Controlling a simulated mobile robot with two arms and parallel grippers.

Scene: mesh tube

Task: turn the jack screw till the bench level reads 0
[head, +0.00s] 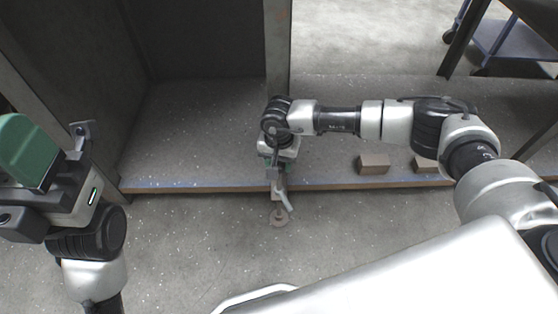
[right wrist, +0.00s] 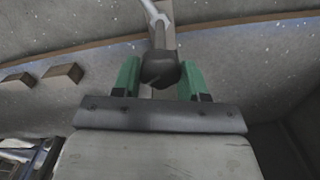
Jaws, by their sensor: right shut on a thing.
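The jack screw (head: 280,198) stands at the front edge of the bench shelf, below a post, with a round foot (head: 279,217) on the floor. My right gripper (head: 272,163) is over its top. In the right wrist view the green fingers (right wrist: 160,80) are shut on the dark knob (right wrist: 160,66) of the jack screw. A light metal bar (right wrist: 153,12) shows beyond the knob. My left gripper (head: 32,150) is at the far left, away from the jack; its jaw opening cannot be made out. I cannot see a bench level or a reading.
The grey shelf (head: 190,130) has a front edge running across the view. A brown block (head: 374,163) and another brown block (head: 424,165) sit on it to the right. An upright post (head: 277,50) stands behind my right gripper. A blue cart (head: 505,40) is at the upper right.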

